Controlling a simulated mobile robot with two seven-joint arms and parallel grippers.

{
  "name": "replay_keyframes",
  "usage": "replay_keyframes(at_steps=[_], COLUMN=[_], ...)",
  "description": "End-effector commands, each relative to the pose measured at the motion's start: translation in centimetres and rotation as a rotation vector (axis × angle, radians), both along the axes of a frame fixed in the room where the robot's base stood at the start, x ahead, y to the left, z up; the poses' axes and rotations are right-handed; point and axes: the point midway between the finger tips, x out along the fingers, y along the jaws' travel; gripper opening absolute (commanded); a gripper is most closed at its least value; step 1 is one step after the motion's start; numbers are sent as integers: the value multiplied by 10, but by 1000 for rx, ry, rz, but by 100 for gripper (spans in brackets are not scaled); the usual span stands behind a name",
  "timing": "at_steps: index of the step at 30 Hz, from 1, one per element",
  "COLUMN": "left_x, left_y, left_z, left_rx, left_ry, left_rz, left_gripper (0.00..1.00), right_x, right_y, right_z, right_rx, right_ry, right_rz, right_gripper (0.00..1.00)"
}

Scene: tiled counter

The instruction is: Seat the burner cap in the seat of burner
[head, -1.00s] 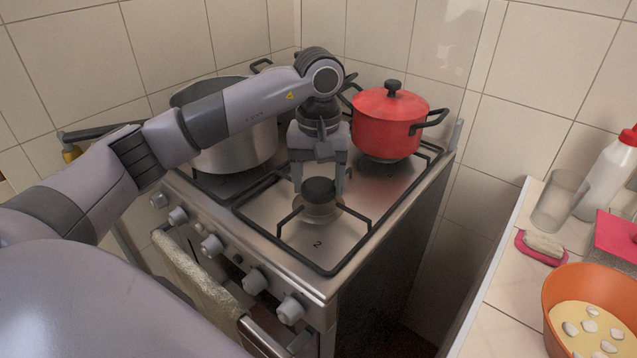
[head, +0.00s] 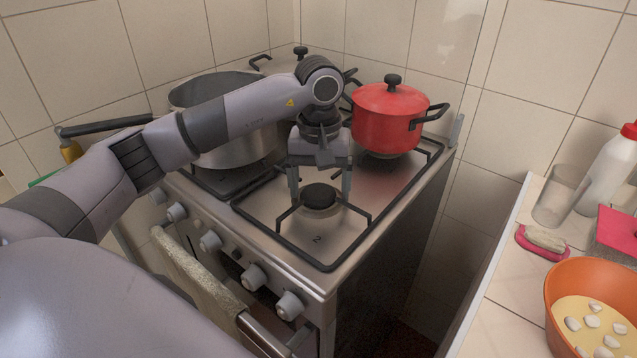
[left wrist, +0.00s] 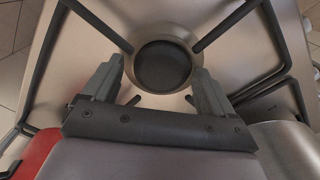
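The burner cap (head: 319,195) is a dark round disc. It lies low and looks level in the seat of the front burner (head: 318,212), the one by the "2" mark on the stovetop. The left wrist view shows the cap (left wrist: 162,66) roughly centred inside the burner's metal ring. My left gripper (head: 320,192) is just above the burner, pointing down. Its fingers stand open on either side of the cap, with gaps to it in the left wrist view. Nothing is held between them. My right gripper is not in view.
A black pan support (head: 285,245) surrounds the burner. A red pot (head: 387,118) stands behind right, and a large steel pot (head: 225,150) behind left. Knobs (head: 210,242) line the stove front. A counter with an orange bowl (head: 565,290) is at right, across a gap.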

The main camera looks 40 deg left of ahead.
Motion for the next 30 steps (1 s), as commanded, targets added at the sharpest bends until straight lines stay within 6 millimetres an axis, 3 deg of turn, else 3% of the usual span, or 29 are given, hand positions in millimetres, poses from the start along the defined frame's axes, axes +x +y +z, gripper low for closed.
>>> replay_keyframes(at_steps=[11, 17, 20, 30], left_x=[-3, -3, -1, -1], left_y=[4, 4, 3, 3], left_z=[-6, 5, 17, 93], left_rx=[11, 11, 10, 8], left_ry=[17, 17, 9, 4], left_rz=[5, 6, 5, 4], left_gripper=[91, 91, 91, 91], right_x=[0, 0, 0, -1], right_y=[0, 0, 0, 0], right_z=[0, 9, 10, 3], right_rx=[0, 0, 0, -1], right_ry=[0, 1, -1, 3], right_rz=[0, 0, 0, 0], right_gripper=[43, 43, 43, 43])
